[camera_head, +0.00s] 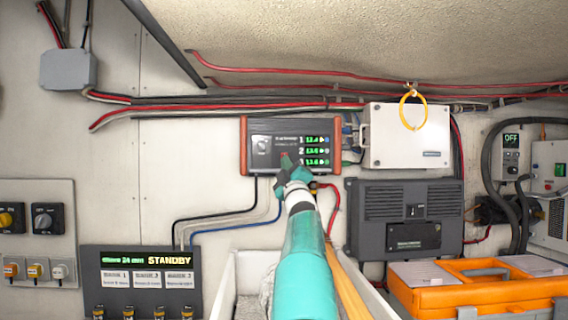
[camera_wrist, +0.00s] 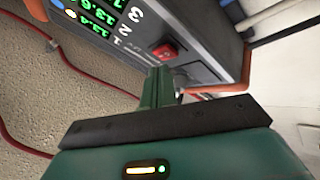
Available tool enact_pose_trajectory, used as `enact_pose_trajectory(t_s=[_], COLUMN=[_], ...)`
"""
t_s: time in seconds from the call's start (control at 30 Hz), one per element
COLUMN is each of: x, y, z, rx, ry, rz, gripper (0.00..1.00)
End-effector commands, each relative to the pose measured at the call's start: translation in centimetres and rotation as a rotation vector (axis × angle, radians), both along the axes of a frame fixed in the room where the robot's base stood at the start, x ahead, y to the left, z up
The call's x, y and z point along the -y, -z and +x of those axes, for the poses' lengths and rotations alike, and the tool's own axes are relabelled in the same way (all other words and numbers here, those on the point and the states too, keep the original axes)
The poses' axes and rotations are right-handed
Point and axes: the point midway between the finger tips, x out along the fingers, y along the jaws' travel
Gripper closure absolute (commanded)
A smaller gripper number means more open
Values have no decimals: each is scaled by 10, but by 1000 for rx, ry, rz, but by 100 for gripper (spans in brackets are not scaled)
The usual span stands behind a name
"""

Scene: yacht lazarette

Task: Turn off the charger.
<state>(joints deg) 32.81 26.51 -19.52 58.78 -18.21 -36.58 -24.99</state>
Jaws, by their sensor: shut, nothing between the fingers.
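A dark box with orange end caps (camera_head: 262,140), which appears to be the charger, is mounted on the wall. Its face has lit green readouts beside the numbers 1, 2 and 3; its small label is unreadable. A red switch (camera_wrist: 166,51) on its face shows in the wrist view, and the box's dark face (camera_wrist: 130,50) fills the top there. My gripper (camera_head: 288,163) is shut and empty, in front of the lower middle of the box. In the wrist view its green fingertips (camera_wrist: 160,78) are just below the switch; I cannot tell whether they touch it.
A white box (camera_head: 390,145) and a dark vented unit (camera_head: 405,215) are right of the charger. A panel reading STANDBY (camera_head: 140,275) is lower left. A unit reading OFF (camera_head: 510,150) is at right. An orange case (camera_head: 480,295) stands lower right. Cables run around the box.

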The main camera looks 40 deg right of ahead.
Motion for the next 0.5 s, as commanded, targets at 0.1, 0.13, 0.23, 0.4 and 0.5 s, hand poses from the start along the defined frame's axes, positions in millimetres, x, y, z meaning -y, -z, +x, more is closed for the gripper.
enact_pose_trajectory(t_s=[0.1,0.13,0.23,0.4,0.5], x=[0,0,0,2,4], y=[0,0,0,1,1], z=[0,0,0,2,5], rx=[0,0,0,0,0], ry=[0,0,0,0,1], rz=[0,0,0,0,-1], gripper=[100,100,100,100,100])
